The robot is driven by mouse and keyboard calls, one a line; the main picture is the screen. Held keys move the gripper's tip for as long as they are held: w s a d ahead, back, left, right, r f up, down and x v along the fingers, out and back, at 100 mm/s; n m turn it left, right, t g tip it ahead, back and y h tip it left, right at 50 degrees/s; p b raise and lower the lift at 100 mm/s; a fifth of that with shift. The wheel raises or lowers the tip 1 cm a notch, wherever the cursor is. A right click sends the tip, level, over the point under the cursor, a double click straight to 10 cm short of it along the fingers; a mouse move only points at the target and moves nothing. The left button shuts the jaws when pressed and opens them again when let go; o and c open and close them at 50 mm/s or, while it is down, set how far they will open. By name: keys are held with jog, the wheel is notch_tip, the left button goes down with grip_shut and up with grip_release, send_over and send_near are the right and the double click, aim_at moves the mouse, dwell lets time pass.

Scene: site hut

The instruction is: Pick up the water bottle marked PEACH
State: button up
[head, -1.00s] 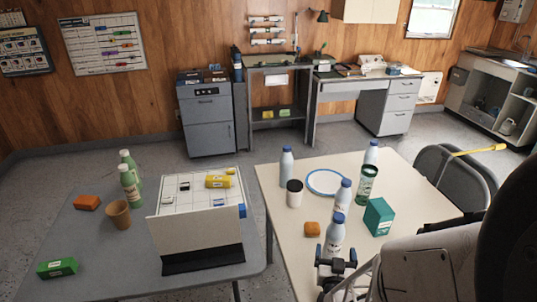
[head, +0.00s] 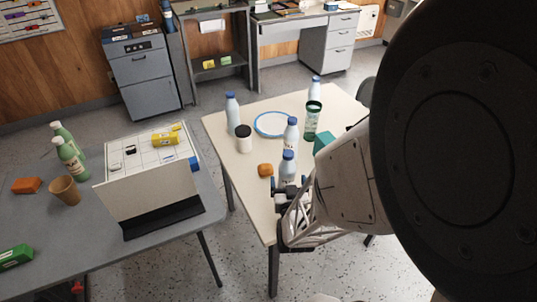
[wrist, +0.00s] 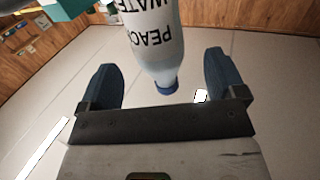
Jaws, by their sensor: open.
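The PEACH bottle is pale with a blue cap. In the wrist view the bottle (wrist: 155,45) appears upside down, its label reading PEACH WATER, and its cap lies in the gap between my fingers. My gripper (wrist: 162,80) is open, with a dark finger on each side and no visible contact. In the head view my gripper (head: 289,184) is at the near bottle (head: 287,168), which stands upright near the cream table's front edge and matches this view. My gripper partly hides its lower part. How deep the bottle sits between the fingers is unclear.
Similar blue-capped bottles stand at the left (head: 232,115), behind (head: 290,135) and at the back (head: 315,90) of the cream table (head: 215,125).

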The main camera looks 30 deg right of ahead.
aim_at(288, 176)
jog(key=shift+x, duration=2.6)
jog(key=shift+d, duration=0.15)
jog(key=c, duration=1.3)
jog(key=shift+r, duration=0.15)
